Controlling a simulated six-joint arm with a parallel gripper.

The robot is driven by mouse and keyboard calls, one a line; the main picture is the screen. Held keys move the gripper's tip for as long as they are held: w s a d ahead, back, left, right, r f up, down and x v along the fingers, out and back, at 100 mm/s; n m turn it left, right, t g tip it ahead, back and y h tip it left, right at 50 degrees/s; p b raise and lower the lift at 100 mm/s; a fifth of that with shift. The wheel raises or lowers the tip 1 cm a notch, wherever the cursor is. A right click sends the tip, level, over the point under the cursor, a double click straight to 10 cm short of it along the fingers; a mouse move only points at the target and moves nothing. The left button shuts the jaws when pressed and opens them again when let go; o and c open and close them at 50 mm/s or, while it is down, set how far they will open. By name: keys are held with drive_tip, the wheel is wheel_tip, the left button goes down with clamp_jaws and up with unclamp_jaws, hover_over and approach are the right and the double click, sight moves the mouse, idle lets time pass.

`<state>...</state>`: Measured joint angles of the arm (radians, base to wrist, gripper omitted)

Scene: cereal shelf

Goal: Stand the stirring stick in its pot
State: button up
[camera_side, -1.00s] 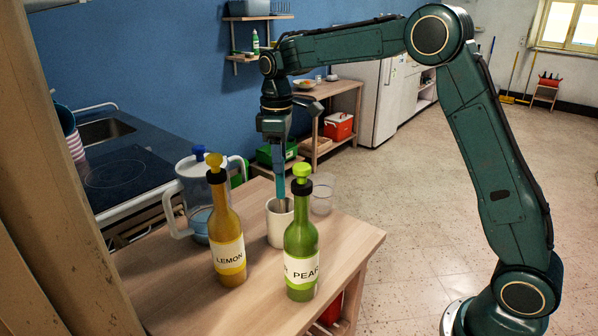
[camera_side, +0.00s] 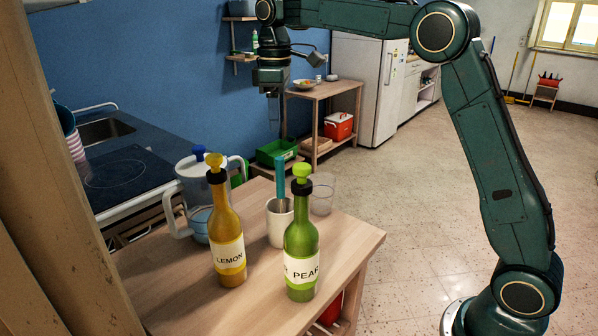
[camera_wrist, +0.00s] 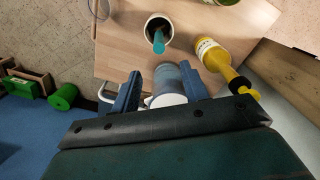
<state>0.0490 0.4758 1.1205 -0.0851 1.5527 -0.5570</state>
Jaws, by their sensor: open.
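The teal stirring stick (camera_side: 280,176) stands in the white pot (camera_side: 280,228) on the wooden table, nearly upright with its top well above the rim. In the wrist view, the stick (camera_wrist: 158,42) leans against the near side of the pot (camera_wrist: 150,23). Its lower end is hidden inside the pot. My gripper (camera_side: 271,92) is above the stick, up and slightly left of it, empty and clear of it. In the wrist view my gripper's two fingers (camera_wrist: 161,72) are apart with nothing held between them.
The yellow lemon bottle (camera_side: 229,235) and green pear bottle (camera_side: 300,245) stand in front of the pot. A pitcher with a blue lid (camera_side: 195,172) is left of it, and a clear glass (camera_side: 322,196) is right. The table's (camera_side: 345,245) right side is bare.

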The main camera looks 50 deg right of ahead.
drive_tip(key=shift+r, duration=2)
drive_tip(key=s+a+r+m+t, duration=0.2)
drive_tip(key=s+m+t, duration=0.15)
drive_tip(key=s, duration=1.35)
drive_tip(key=s+f+m+t, duration=0.1)
drive_tip(key=s+f, duration=0.4)
drive_tip(key=s, duration=0.2)
drive_tip(key=s+f+m+t, duration=0.1)
drive_tip(key=s+f+m, duration=0.1)
drive_tip(key=s+f, duration=0.4)
drive_tip(key=s, duration=0.2)
drive_tip(key=shift+s, duration=0.3)
